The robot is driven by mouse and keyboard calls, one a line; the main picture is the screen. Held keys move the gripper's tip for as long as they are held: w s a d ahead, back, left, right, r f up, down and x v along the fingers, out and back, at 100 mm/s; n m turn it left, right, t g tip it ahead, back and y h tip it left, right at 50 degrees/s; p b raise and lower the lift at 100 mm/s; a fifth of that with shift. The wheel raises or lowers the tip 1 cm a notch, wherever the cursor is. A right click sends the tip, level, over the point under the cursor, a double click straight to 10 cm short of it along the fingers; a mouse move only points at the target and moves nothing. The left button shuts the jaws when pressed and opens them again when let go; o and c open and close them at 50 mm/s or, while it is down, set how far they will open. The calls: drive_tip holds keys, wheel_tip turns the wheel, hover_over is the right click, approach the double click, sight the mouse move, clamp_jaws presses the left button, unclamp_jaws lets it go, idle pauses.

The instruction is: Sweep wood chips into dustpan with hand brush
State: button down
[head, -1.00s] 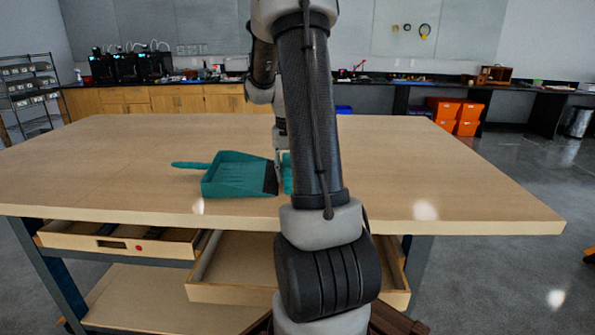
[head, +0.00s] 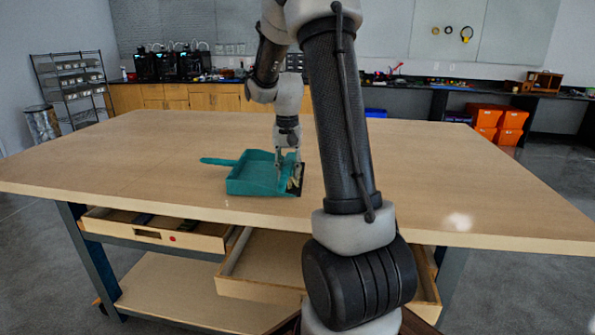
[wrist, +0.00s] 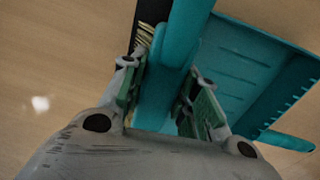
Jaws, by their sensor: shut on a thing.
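The teal dustpan (head: 252,180) lies on the wooden table with its handle to the left and its dark-edged mouth to the right. It also shows at the upper right of the wrist view (wrist: 245,70). My gripper (head: 288,165) is at the mouth side of the dustpan. In the wrist view, my gripper (wrist: 160,95) is shut on the teal handle of the hand brush (wrist: 183,40). The brush overlaps the dustpan's mouth in that view. Thin pale pieces (wrist: 144,36) show beside the brush; I cannot tell whether they are wood chips or bristles.
The table (head: 420,170) is clear around the dustpan. Open drawers (head: 160,230) stick out below its front edge. Orange bins (head: 498,122) and a counter with printers stand farther back. A wire shelf (head: 72,85) stands at the far left.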

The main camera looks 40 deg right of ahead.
drive_tip(key=shift+w+a, duration=0.35)
drive_tip(key=shift+a, duration=0.05)
drive_tip(key=shift+w+a+r, duration=0.15)
drive_tip(key=shift+r, duration=2.1)
drive_tip(key=shift+r, duration=2.55)
